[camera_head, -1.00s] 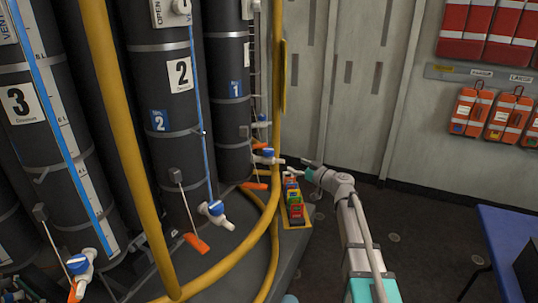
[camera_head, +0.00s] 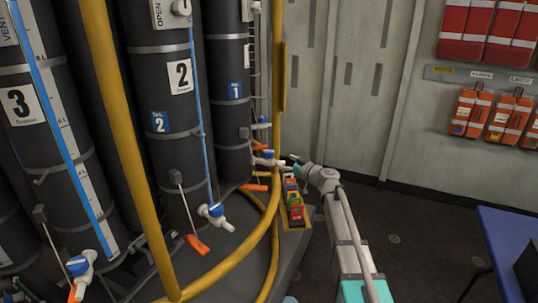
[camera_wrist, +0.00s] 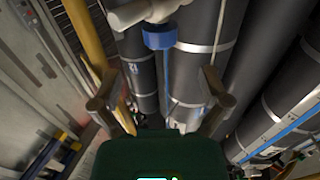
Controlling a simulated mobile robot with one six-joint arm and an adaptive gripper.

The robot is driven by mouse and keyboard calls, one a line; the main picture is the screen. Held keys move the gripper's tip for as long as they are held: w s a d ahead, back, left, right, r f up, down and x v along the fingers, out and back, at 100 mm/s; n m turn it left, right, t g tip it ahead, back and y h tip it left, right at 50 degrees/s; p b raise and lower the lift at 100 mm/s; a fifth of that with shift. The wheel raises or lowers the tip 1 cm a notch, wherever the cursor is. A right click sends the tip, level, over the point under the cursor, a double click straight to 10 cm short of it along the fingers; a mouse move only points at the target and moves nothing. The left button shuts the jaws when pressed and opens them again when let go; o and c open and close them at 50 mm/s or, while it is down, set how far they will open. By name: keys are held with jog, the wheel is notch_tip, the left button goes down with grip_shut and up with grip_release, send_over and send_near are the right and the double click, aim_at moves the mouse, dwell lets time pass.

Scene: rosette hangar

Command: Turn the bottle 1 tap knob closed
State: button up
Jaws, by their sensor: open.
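Bottle 1 (camera_head: 235,115) is the dark cylinder with a blue "1" label, behind bottle 2 (camera_head: 180,110). Its tap is a white fitting with a blue knob (camera_head: 268,154) low on the bottle's right. In the wrist view a blue knob (camera_wrist: 160,37) hangs under a white tap body (camera_wrist: 146,10) at top centre. My gripper (camera_wrist: 159,74) is open, its two fingers apart with nothing between them. The knob shows above the gap between the fingertips. In the head view my gripper (camera_head: 288,161) is just right of the tap, small and partly unclear.
A yellow rail (camera_head: 276,120) runs upright beside bottle 1 and curves along the base. A rack of coloured blocks (camera_head: 293,205) stands below my gripper. Bottle 2's tap (camera_head: 214,212) is nearer. A blue table (camera_head: 508,235) is at the right; floor between is clear.

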aim_at(273, 155)
jog(key=x, duration=0.8)
jog(key=shift+w+a, duration=0.1)
jog(key=shift+a, duration=0.1)
jog(key=c, duration=1.2)
jog(key=shift+o, duration=0.2)
